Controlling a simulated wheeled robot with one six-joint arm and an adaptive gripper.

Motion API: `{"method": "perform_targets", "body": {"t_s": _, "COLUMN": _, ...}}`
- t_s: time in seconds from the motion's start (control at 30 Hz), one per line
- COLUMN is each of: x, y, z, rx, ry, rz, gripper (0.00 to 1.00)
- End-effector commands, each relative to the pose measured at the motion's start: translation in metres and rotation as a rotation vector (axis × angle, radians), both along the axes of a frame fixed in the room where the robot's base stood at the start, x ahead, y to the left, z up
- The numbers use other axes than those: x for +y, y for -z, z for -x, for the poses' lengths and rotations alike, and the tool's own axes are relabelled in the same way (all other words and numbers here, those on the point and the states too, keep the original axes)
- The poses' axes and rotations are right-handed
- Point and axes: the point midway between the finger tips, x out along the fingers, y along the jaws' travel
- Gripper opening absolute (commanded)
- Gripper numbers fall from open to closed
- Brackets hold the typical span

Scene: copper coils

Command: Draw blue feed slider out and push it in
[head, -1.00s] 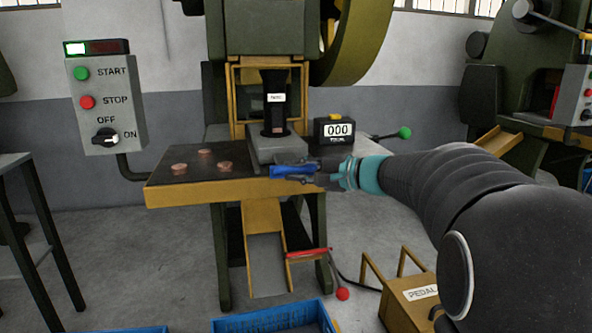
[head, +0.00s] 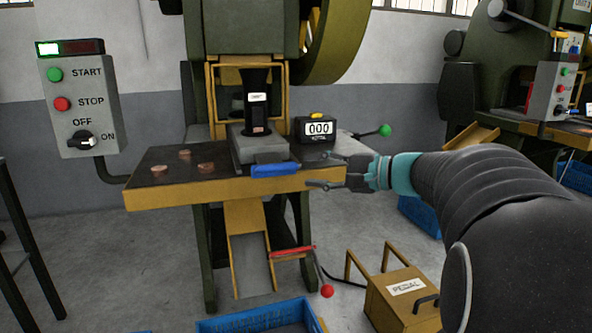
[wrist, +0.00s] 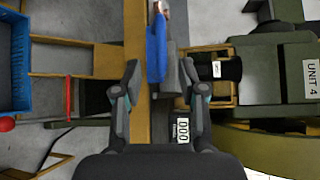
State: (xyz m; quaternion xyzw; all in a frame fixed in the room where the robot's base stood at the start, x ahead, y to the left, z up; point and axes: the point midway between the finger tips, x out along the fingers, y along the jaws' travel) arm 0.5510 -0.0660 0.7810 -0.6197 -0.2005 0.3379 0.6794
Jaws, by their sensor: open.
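The blue feed slider handle (head: 275,170) sits at the front of the grey feed block (head: 258,148), over the yellow front edge of the press table. In the wrist view the blue handle (wrist: 157,45) lies ahead of and between my fingers. My gripper (head: 322,171) is open and empty, to the right of the handle and apart from it. In the wrist view my gripper (wrist: 158,75) shows both fingers spread wide. How far the slider is drawn out I cannot tell.
Several copper coils (head: 205,168) lie on the dark table top (head: 230,182). A counter (head: 318,130) reading 000 and a green-knobbed lever (head: 384,130) stand at the right. A control box (head: 80,105) is at the left. A pedal box (head: 403,300) and blue crate (head: 262,318) are below.

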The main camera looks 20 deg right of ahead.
Motion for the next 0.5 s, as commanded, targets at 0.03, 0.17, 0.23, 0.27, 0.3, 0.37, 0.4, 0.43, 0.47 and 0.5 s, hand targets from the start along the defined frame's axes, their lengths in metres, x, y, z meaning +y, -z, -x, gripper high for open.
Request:
{"method": "perform_targets", "body": {"t_s": 0.03, "x": -0.006, "y": -0.001, "z": 0.005, "rx": 0.000, "ry": 0.003, "rz": 0.001, "gripper": 0.41}}
{"method": "perform_targets", "body": {"t_s": 0.17, "x": -0.014, "y": -0.003, "z": 0.014, "rx": 0.001, "ry": 0.001, "rz": 0.001, "gripper": 0.41}}
{"method": "perform_targets", "body": {"t_s": 0.23, "x": -0.017, "y": -0.003, "z": 0.016, "rx": 0.000, "ry": 0.001, "rz": 0.000, "gripper": 0.41}}
{"method": "perform_targets", "body": {"t_s": 0.27, "x": -0.017, "y": -0.003, "z": 0.017, "rx": 0.001, "ry": 0.000, "rz": 0.001, "gripper": 0.41}}
{"method": "perform_targets", "body": {"t_s": 0.3, "x": -0.018, "y": -0.004, "z": 0.018, "rx": 0.001, "ry": 0.000, "rz": 0.001, "gripper": 0.41}}
{"method": "perform_targets", "body": {"t_s": 0.37, "x": -0.018, "y": -0.004, "z": 0.018, "rx": 0.001, "ry": 0.000, "rz": 0.001, "gripper": 0.41}}
{"method": "perform_targets", "body": {"t_s": 0.4, "x": -0.018, "y": -0.004, "z": 0.018, "rx": 0.001, "ry": 0.000, "rz": 0.001, "gripper": 0.41}}
{"method": "perform_targets", "body": {"t_s": 0.43, "x": -0.018, "y": -0.004, "z": 0.018, "rx": 0.001, "ry": 0.000, "rz": 0.001, "gripper": 0.41}}
{"method": "perform_targets", "body": {"t_s": 0.47, "x": -0.018, "y": -0.004, "z": 0.018, "rx": 0.001, "ry": 0.000, "rz": 0.001, "gripper": 0.41}}
{"method": "perform_targets", "body": {"t_s": 0.5, "x": -0.018, "y": -0.004, "z": 0.018, "rx": 0.001, "ry": 0.000, "rz": 0.001, "gripper": 0.41}}
